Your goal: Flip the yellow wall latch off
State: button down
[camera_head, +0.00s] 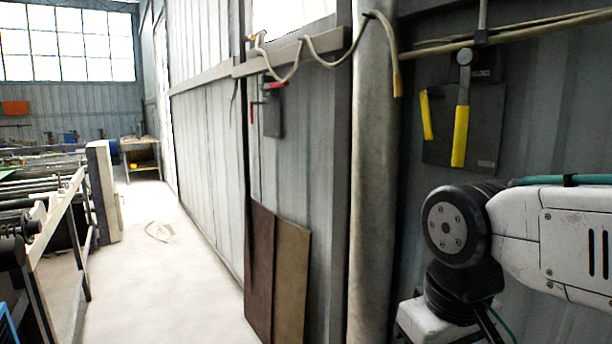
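A yellow-gripped lever (460,136) hangs nearly straight down from a round grey pivot on a dark wall plate (484,100), at the upper right. A second, shorter yellow piece (426,115) sits on the left part of the same plate, slightly tilted. I cannot tell which of the two is the latch's moving part from this one view. My white and black arm reaches in from the right, below the plate and apart from both yellow pieces in the picture. Its lower end runs out of the bottom edge, so my gripper is not visible.
A pale round column (375,190) stands left of the plate, with a hanging hose (395,62) near its top. A small grey box with a red handle (272,88) is further left. Brown boards (290,275) lean on the wall. The pale aisle floor (165,270) is mostly clear.

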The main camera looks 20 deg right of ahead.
aim_at(423, 94)
jog(key=z, duration=1.15)
jog(key=k, duration=0.2)
jog(key=u, duration=0.5)
